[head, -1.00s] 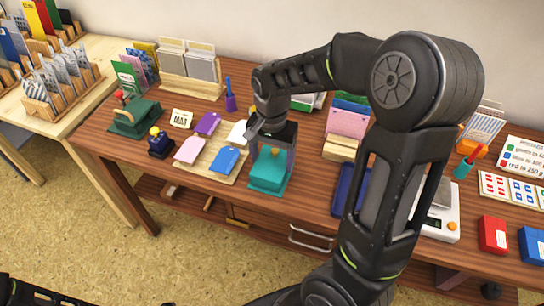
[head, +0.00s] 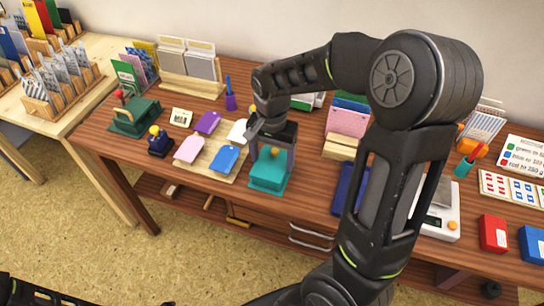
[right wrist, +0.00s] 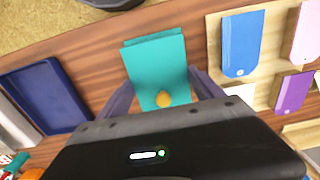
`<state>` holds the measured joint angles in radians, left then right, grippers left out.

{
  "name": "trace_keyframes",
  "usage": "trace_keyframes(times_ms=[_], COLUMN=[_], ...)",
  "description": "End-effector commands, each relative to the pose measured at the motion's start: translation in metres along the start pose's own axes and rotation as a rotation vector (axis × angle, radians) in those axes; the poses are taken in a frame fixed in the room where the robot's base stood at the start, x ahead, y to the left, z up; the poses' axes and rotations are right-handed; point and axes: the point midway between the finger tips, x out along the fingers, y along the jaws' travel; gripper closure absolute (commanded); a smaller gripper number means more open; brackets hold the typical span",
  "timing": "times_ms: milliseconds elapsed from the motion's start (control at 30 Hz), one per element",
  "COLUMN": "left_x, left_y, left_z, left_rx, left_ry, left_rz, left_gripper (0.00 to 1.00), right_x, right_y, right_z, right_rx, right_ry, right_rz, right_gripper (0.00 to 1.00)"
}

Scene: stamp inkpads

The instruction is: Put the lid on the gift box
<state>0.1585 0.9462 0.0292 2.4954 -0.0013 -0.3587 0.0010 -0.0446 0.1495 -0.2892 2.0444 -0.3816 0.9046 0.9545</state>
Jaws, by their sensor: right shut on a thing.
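A teal lid (head: 272,168) with an orange knob is at the front middle of the table, beside the wooden board. It also shows in the right wrist view (right wrist: 155,75). My right gripper (right wrist: 160,95) is shut on the lid, with one finger along each side. A teal box (head: 266,187) shows under and in front of the lid. In the right wrist view a second teal edge (right wrist: 150,40) shows just beyond the lid, slightly offset. I cannot tell whether the lid touches the box. My left gripper is not in view.
A wooden board (head: 215,166) with pink, purple, white and blue tags lies to the left. A dark blue tray (head: 347,190) lies to the right, partly behind my arm. A purple pen cup (head: 231,102) and wooden card holders stand behind. The table's front edge is close.

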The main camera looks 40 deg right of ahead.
Motion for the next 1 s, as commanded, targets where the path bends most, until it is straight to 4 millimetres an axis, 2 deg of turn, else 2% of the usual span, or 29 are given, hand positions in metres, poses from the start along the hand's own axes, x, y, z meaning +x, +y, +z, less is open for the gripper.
trace_keyframes(times_ms=[133,167,433,833,1000], left_x=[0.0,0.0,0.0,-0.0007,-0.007], left_y=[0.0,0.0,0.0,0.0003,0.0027], left_z=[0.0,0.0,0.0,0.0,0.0], left_rx=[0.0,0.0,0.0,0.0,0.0], left_ry=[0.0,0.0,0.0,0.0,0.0], left_rz=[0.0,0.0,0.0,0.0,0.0], left_gripper=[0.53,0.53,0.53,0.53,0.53], right_x=[-0.0001,-0.0001,-0.0001,-0.0009,-0.0087], right_y=[0.0,0.0,0.0,0.0,-0.0001], right_z=[0.0,0.0,0.0,0.0,-0.0001], right_rx=[0.0,0.0,0.0,0.0,0.0], right_ry=[0.0,0.0,0.0,0.0,0.0], right_rz=[0.0,0.0,0.0,0.0,0.0], right_gripper=[0.63,0.23,0.01,0.0,0.0])
